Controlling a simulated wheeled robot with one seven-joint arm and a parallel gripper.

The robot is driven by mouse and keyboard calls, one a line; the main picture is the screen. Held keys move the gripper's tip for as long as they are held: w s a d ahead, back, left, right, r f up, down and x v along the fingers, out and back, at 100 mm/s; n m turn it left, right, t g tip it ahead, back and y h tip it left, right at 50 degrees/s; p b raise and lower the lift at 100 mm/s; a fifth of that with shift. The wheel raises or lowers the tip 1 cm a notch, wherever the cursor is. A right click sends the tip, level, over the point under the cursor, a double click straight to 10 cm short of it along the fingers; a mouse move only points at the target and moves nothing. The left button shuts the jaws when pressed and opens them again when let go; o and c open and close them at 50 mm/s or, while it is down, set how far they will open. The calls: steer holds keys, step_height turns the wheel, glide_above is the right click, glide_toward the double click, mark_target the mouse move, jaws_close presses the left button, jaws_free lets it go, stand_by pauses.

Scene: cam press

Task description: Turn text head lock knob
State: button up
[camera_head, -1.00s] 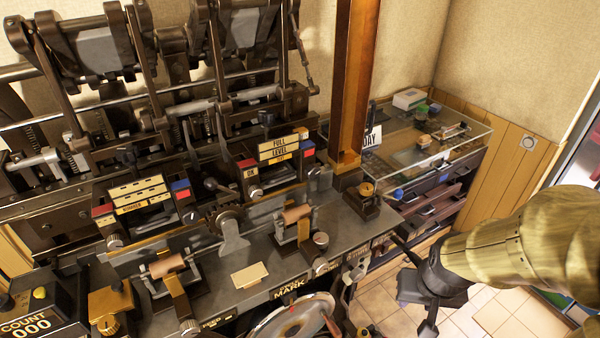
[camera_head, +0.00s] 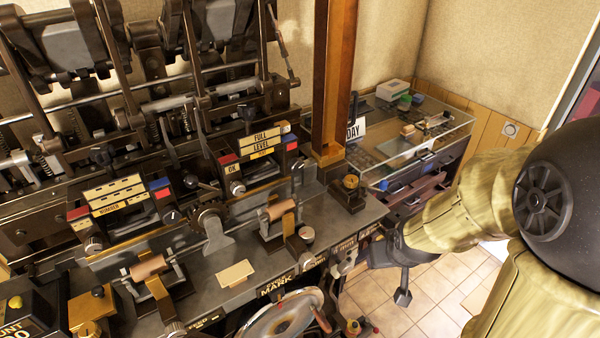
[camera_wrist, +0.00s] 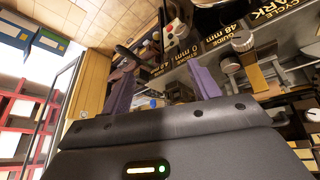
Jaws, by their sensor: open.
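The head with the FULL LEVEL text plates (camera_head: 262,143) stands on the press bed in the head view. A small silver round knob (camera_head: 237,187) sits at its front left corner; no label marks it as the lock knob. A second head with a NUMBER plate (camera_head: 120,195) stands to its left, with a similar knob (camera_head: 93,245). My gripper (camera_head: 388,265) is right of the press bed's front edge, well away from both knobs and partly hidden. In the wrist view its two purple fingers (camera_wrist: 160,80) are apart with nothing held between them.
A brown upright post (camera_head: 335,80) stands right of the text head. A glass-topped cabinet (camera_head: 415,135) is behind my forearm. A handwheel (camera_head: 283,315) and labelled knobs line the press front. The tiled floor (camera_head: 450,285) below my arm is largely clear.

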steer(key=w+a+f+n+t+y+b, duration=0.1)
steer(key=w+a+n+t, duration=0.1)
steer(key=w, duration=0.3)
steer(key=w+a+f+n+t+y+b, duration=0.1)
steer(key=w+a+n+t+y, duration=0.15)
steer(key=w, duration=0.25)
steer(key=w+a+r+n+t+y+b, duration=0.2)
steer(key=w+a+r+n+t+y, duration=0.1)
steer(key=a+y, duration=0.3)
steer(key=shift+w+a+r+t+y, duration=0.2)
steer(key=shift+w+t+y, duration=0.1)
steer(key=shift+t+y, duration=0.45)
steer(key=shift+n, duration=0.25)
